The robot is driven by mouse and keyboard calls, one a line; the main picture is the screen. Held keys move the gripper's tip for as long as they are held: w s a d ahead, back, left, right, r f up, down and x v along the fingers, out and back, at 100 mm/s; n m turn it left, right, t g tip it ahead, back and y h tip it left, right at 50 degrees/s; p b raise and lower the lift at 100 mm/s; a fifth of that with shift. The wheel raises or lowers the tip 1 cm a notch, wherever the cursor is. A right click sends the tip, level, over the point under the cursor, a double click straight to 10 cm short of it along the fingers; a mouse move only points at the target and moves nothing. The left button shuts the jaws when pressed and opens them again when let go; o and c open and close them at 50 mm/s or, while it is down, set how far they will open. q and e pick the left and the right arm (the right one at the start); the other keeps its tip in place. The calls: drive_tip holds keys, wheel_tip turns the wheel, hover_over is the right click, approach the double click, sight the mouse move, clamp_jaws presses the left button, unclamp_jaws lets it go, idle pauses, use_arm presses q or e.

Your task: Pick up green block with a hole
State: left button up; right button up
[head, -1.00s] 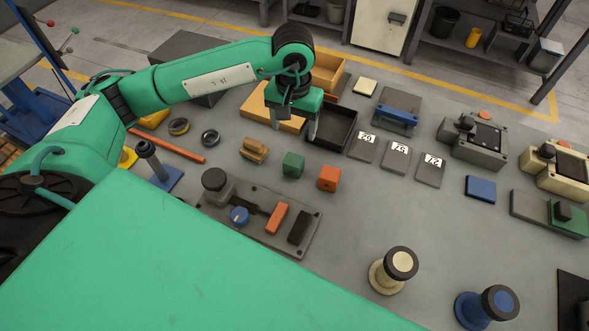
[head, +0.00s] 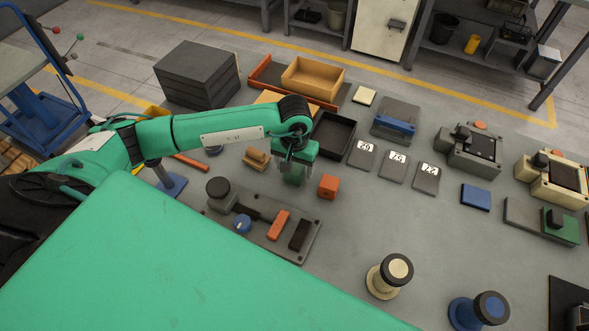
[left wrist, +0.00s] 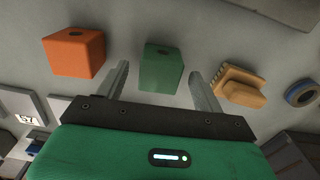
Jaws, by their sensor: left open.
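The green block (left wrist: 161,70) stands on the grey table, with a dark hole in its top, in the left wrist view. In the head view the green block (head: 293,178) is partly hidden by my left gripper (head: 295,165). In the left wrist view my left gripper (left wrist: 158,85) is open, with one finger on each side of the block and a gap to each. I cannot tell how far above the table the fingertips are. My right gripper is not in view.
An orange block (head: 328,187) with a hole stands close right of the green one. A tan stepped piece (head: 256,158) is on the left. A grey fixture plate (head: 262,233) lies in front, and a black tray (head: 332,136) behind.

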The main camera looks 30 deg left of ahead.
use_arm(q)
drive_tip(key=shift+f, duration=0.8)
drive_tip(key=c, duration=1.3)
drive_tip(key=shift+o, duration=0.2)
